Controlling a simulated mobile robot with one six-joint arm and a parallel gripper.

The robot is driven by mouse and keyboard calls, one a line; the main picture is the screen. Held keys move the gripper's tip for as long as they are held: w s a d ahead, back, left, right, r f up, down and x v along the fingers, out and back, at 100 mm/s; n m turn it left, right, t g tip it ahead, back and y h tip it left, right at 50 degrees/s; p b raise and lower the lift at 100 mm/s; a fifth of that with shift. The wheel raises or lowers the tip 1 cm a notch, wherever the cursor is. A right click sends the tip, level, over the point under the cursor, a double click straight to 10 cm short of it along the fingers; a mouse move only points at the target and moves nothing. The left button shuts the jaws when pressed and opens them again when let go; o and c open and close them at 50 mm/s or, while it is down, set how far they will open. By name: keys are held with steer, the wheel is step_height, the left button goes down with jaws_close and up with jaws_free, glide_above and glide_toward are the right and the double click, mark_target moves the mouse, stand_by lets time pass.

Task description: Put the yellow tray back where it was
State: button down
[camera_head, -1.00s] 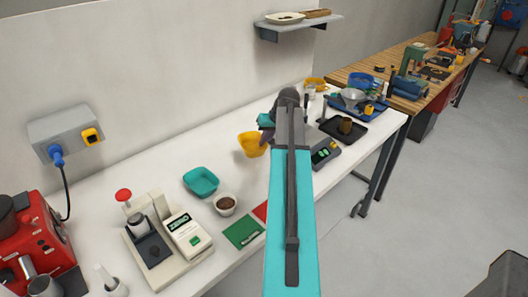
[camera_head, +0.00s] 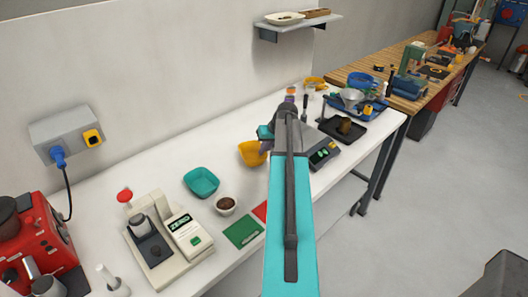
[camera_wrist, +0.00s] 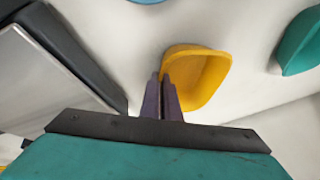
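The yellow tray (camera_head: 252,154) is at or just above the white table near the wall, right of the teal tray (camera_head: 201,182). I cannot tell whether it touches the tabletop. In the wrist view the yellow tray (camera_wrist: 205,80) shows its hollow side, with its left rim at the fingers. My gripper (camera_wrist: 161,82) has its two dark fingers close together on that rim, and seems shut on it. In the head view my gripper (camera_head: 265,146) is partly hidden by my arm, at the tray's right edge.
A digital scale (camera_head: 322,152) stands right of my gripper. A bowl of brown grains (camera_head: 225,205), a green card (camera_head: 243,232) and a red card (camera_head: 260,211) lie in front. A dark tray (camera_head: 343,130) is farther right. Bare tabletop lies left of the teal tray.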

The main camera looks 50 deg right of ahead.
steer(key=shift+f, duration=0.5)
steer(key=shift+f, duration=0.15)
steer(key=c, duration=2)
jaws_free()
steer(key=shift+b+v, duration=1.4)
steer(key=shift+v, duration=4.75)
